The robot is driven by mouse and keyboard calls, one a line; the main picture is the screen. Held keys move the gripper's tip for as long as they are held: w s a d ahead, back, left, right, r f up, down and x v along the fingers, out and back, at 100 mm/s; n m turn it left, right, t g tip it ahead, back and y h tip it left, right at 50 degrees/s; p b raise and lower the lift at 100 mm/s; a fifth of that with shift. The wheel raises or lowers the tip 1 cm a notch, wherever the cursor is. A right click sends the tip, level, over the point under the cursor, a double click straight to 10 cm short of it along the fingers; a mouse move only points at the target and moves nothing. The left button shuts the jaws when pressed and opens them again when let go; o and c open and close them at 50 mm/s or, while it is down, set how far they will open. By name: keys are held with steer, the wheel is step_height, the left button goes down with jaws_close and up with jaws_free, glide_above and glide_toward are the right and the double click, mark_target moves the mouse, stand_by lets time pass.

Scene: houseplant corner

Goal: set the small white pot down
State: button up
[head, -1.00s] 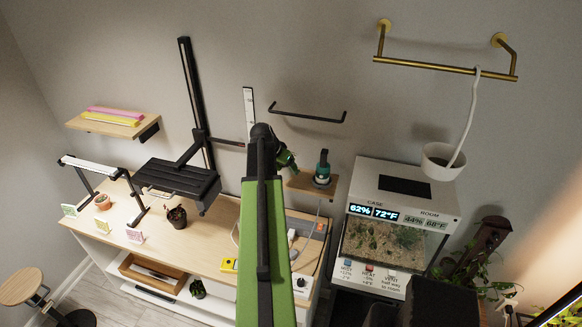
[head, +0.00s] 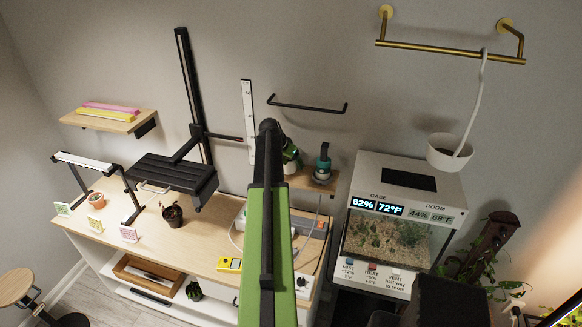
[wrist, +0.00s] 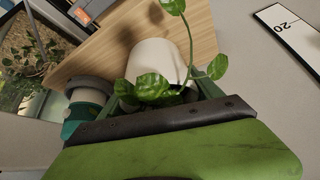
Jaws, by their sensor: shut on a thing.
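The small white pot (wrist: 158,60) shows in the wrist view with a green leafy plant (wrist: 152,88) in it. My gripper (wrist: 166,90) is shut on the pot, with green jaws on either side and leaves hanging over the near side. The pot is in front of or over a wooden wall shelf (wrist: 105,52); I cannot tell whether it touches the wood. In the head view the white pot (head: 289,152) shows partly beside my arm, at the left part of the wooden shelf (head: 326,185). My arm hides most of the gripper there.
A teal-and-grey bottle-like item (head: 322,163) stands on the shelf, close beside the gripper in the wrist view (wrist: 84,105). A black rail (head: 308,108) is above. A terrarium case (head: 405,210) stands to the right, and a hanging white pot (head: 448,152) is above it.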

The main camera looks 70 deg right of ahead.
steer(key=shift+d+f, duration=0.25)
steer(key=shift+f, duration=0.35)
steer(key=shift+r, duration=0.2)
steer(key=shift+f, duration=0.1)
steer(key=o, duration=1.7)
steer(key=shift+o, duration=0.2)
steer(key=shift+a+r+p, duration=0.15)
steer(key=shift+r+p, duration=0.25)
steer(key=shift+p, duration=0.1)
steer(key=p+v, duration=1)
steer(key=v, duration=0.1)
steer(key=shift+w+a+r, duration=0.1)
steer(key=shift+a+r, duration=0.1)
steer(key=shift+r, duration=0.1)
steer(key=shift+f, duration=0.1)
